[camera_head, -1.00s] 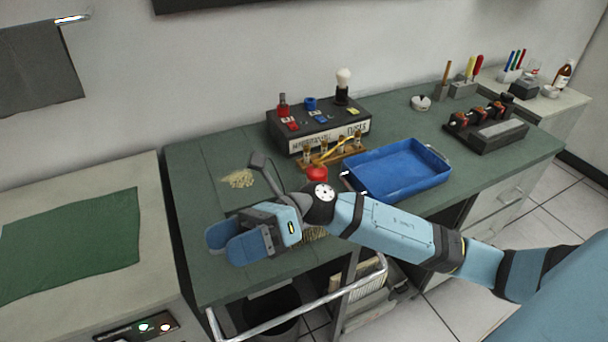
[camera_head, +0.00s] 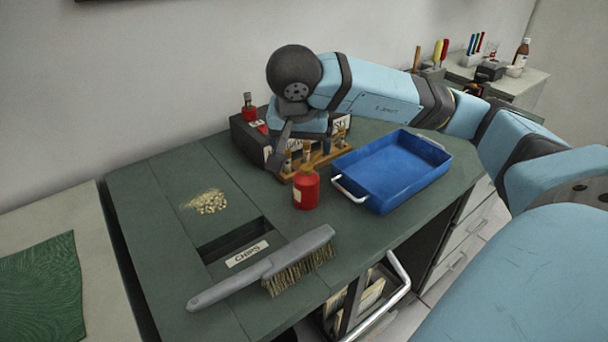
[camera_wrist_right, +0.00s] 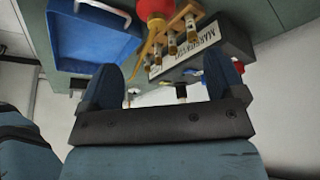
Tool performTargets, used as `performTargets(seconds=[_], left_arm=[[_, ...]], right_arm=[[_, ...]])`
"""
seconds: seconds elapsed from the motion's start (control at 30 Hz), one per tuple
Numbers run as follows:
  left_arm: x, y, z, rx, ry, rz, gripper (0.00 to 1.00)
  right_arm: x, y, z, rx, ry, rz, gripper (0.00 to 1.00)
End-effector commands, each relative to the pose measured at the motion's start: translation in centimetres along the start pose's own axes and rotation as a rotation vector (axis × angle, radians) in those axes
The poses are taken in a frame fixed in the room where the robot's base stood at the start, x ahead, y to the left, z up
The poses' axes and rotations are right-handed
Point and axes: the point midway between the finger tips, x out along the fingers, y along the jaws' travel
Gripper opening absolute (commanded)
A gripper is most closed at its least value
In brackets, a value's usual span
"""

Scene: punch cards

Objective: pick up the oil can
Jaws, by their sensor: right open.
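The oil can, a small red can with a pale label (camera_head: 306,188), stands upright on the green bench top, left of the blue tray. In the right wrist view a red part, likely the can (camera_wrist_right: 156,8), shows at the top edge. My right gripper (camera_head: 305,136) is above and behind the can, over the wooden rack and the dark box, and apart from the can. Its fingers (camera_wrist_right: 166,78) are spread and empty in the wrist view. My left gripper is out of view.
A blue tray (camera_head: 390,168) stands close right of the can. A wooden rack with brass pieces (camera_head: 318,157) is just behind it, before a dark labelled box (camera_head: 245,140). A grey brush (camera_head: 262,271) lies in front, near the chips slot (camera_head: 234,240).

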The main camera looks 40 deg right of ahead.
Motion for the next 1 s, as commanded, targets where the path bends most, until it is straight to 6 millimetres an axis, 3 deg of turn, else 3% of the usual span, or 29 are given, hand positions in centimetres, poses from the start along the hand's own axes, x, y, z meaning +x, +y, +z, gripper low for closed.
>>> performTargets(seconds=[0.03, 0.23, 0.47, 0.8, 1.0], left_arm=[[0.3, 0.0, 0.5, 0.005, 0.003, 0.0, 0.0], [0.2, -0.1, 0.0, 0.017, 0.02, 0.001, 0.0], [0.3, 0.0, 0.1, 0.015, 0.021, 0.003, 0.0], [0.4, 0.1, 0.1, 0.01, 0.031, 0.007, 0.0], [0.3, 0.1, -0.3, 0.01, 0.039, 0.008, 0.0]], right_arm=[[1.5, 0.0, 0.3, 0.0, -0.005, 0.003, 0.88], [4.6, 0.0, 0.1, 0.002, -0.004, 0.002, 0.88], [6.2, 0.1, 0.1, 0.001, -0.003, 0.0, 0.88], [10.7, 0.5, 0.3, 0.001, -0.004, 0.0, 0.88], [11.1, 0.5, 0.2, 0.001, -0.003, -0.002, 0.88]])
